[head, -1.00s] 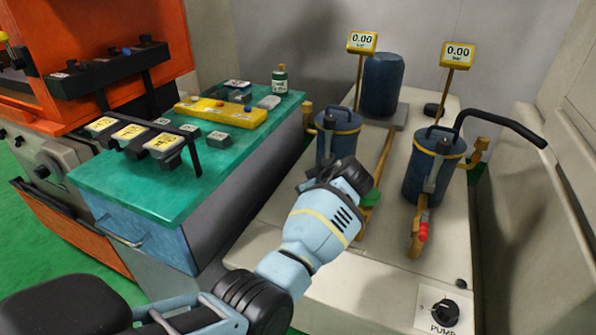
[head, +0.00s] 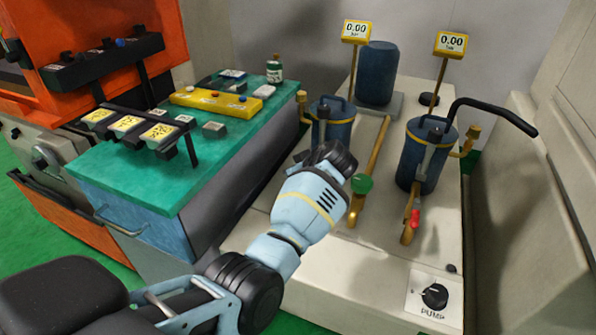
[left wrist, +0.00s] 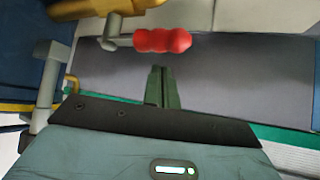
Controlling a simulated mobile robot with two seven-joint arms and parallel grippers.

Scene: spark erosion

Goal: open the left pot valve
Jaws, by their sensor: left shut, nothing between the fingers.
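The left pot (head: 333,130) is a blue cylinder with a yellow band, standing on the pale bench. In the left wrist view, a red valve handle (left wrist: 162,40) on a grey stem lies sideways beside a brass fitting (left wrist: 105,14). In the head view my arm hides this handle. My left gripper (left wrist: 162,70) is shut and empty; its dark green fingers point at the red handle with a small visible gap. In the head view the gripper's dark body is just in front of the left pot, and its fingertips are hidden. My right gripper is not in view.
A green round knob (head: 361,184) sits on a brass pipe (head: 379,145) right of my gripper. The right pot (head: 420,165) has its own red handle (head: 415,217). A teal-topped cart (head: 150,180) stands close on the left. A pump dial (head: 435,296) is at front right.

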